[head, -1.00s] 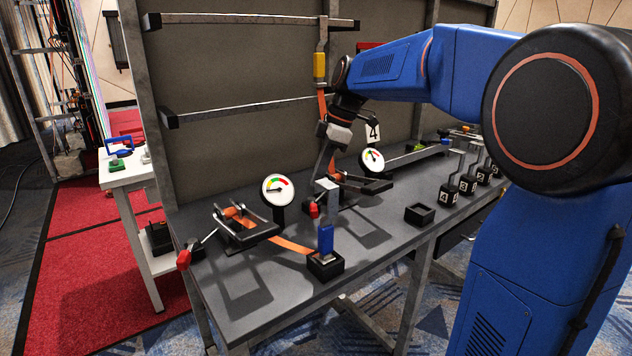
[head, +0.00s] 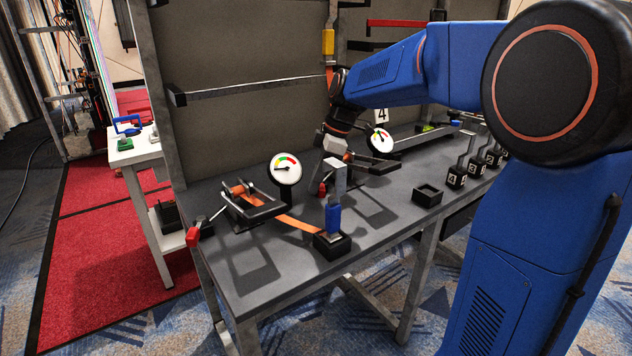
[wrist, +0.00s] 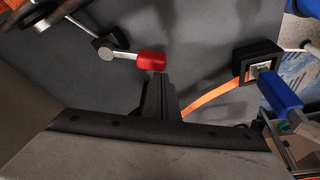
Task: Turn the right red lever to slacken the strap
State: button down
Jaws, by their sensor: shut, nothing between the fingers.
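The right red lever (head: 322,189) stands at the right ratchet buckle (head: 372,164) on the bench. In the wrist view its red knob (wrist: 151,61) sits on a metal shaft pointing right. My gripper (wrist: 160,76) is shut and empty, its tips just below the knob's right end; I cannot tell whether they touch it. In the head view my gripper (head: 326,172) is low over the knob, partly hidden. The right dial gauge (head: 380,140) is beside the buckle. An orange strap (wrist: 209,98) crosses the wrist view. The left red lever (head: 193,238) is at the bench's left edge.
A blue-handled tool (head: 333,216) stands in a black block (head: 332,244) close by; the handle (wrist: 278,91) shows at right in the wrist view. The left gauge (head: 286,169) stands nearby. An empty black holder (head: 427,196) and numbered blocks (head: 457,178) lie right.

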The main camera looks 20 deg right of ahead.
aim_at(324, 189)
jog(key=shift+d, duration=0.1)
jog(key=d+n, duration=0.1)
jog(key=d+n+g, duration=0.1)
jog(key=n, duration=0.1)
jog(key=shift+s+d+n, duration=0.3)
jog(key=shift+d+n, duration=0.1)
jog(key=d+n, duration=0.1)
jog(key=n, duration=0.1)
jog(key=d+n+g, duration=0.1)
jog(key=shift+w+d+n, duration=0.1)
jog(key=shift+d+n, duration=0.3)
jog(key=shift+d, duration=0.1)
jog(key=shift+s+d, duration=0.35)
jog(key=shift+d, duration=0.25)
jog(key=shift+r, duration=0.1)
